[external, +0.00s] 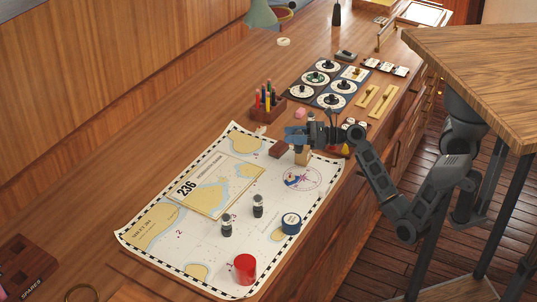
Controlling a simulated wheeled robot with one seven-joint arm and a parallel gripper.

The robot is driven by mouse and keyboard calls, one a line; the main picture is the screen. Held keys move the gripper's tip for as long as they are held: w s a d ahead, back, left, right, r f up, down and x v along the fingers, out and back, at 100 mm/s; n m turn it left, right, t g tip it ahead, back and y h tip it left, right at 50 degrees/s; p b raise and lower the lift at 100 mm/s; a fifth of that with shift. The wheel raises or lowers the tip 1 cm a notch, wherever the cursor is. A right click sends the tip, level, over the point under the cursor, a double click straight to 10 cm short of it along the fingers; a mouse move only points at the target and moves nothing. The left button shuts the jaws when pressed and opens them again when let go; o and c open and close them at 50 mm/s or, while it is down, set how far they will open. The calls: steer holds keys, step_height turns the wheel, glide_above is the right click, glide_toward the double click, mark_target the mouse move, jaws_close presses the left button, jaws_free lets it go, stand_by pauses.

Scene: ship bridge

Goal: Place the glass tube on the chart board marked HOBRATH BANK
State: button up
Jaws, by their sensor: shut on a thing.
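My gripper (303,146) is over the far right part of the large chart (268,236). It appears shut on a small tan object (302,158) directly below it. I cannot tell whether this is the glass tube, or whether it touches the surface. A smaller board with a printed chart (218,188) lies on the large chart and is marked 236. Its other lettering is too small to read, so I cannot confirm HOBRATH BANK. Two dark upright cylinders with pale bands, one nearer (227,226) and one farther (258,206), stand right of this board.
A dark red block (278,149) is left of my gripper. A pen holder (267,105) and dial panels (324,83) lie beyond. A wooden table (490,80) is at right.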

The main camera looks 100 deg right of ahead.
steer(key=d+r+x, duration=0.1)
steer(key=x, duration=1)
steer(key=y+p, duration=0.2)
glide_above(213, 190)
step_height(213, 190, down, 6)
steer(key=shift+n, duration=0.5)
steer(key=shift+a+f, duration=0.15)
steer(key=shift+f, duration=1.95)
steer(key=o, duration=1)
steer(key=shift+f, duration=0.1)
steer(key=shift+o, duration=0.2)
